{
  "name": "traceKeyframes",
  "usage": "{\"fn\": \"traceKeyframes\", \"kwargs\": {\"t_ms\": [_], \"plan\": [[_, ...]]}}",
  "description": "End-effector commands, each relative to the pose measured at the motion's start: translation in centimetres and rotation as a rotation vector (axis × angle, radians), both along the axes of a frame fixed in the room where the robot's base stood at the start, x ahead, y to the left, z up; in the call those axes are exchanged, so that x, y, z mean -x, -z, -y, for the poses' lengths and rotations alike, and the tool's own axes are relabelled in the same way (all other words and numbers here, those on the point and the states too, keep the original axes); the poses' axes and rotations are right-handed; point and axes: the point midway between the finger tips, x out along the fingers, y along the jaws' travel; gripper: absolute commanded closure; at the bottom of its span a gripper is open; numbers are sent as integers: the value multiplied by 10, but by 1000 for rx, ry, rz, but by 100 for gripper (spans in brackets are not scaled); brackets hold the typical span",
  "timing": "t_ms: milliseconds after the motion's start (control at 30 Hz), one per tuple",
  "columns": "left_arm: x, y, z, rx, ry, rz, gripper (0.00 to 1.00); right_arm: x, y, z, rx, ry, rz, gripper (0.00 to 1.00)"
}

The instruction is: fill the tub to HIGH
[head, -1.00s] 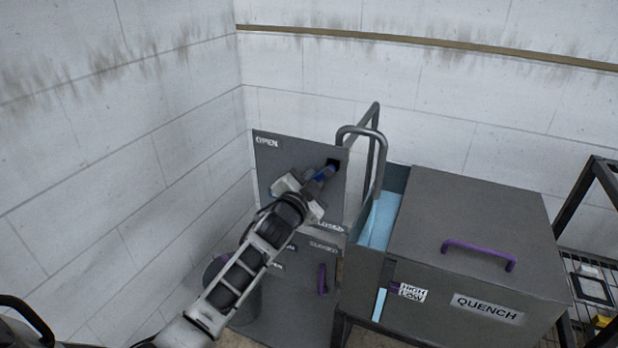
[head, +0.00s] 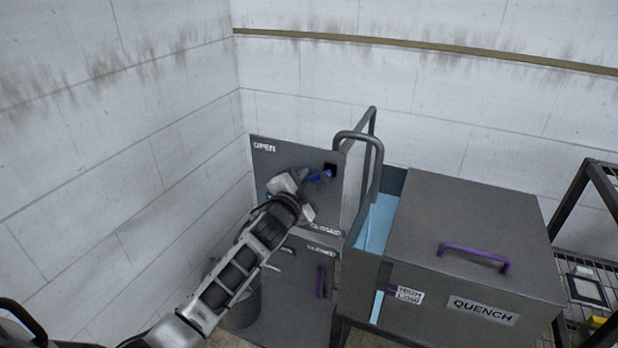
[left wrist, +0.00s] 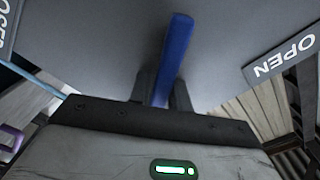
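A grey panel (head: 262,172) marked OPEN at the top and CLOSED at the bottom stands in the corner. A blue lever (head: 318,177) reaches from my left gripper to a dark slot in it. In the left wrist view the lever (left wrist: 176,50) lies between the fingers of my left gripper (left wrist: 163,92), which look closed around it. The quench tub (head: 440,270) is a grey box with pale blue water (head: 376,225) in its open left part. Its light blue level strip (head: 377,306) stands beside a HIGH/LOW label (head: 409,295). My right gripper is not in view.
A lower panel with a purple handle (head: 320,282) stands below, with a grey bin (head: 242,305) beside it. A bent grey pipe (head: 373,150) rises between panel and tub. The tub lid has a purple handle (head: 474,256). A wire rack (head: 585,262) stands at right.

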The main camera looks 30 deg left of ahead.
Motion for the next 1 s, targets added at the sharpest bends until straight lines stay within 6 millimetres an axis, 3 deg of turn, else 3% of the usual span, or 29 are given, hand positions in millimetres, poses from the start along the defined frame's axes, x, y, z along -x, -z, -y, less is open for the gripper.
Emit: {"fn": "traceKeyframes", "kwargs": {"t_ms": [333, 467, 567, 1000], "plan": [[1, 0, 0, 1, 0, 0, 64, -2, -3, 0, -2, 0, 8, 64], [9, 1, 1, 1, 1, -1, 64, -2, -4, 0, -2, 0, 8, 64], [25, 1, 2, 0, 1, -1, 64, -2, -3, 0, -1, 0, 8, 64], [127, 2, 10, 1, 1, -3, 64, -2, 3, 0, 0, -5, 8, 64]]}}
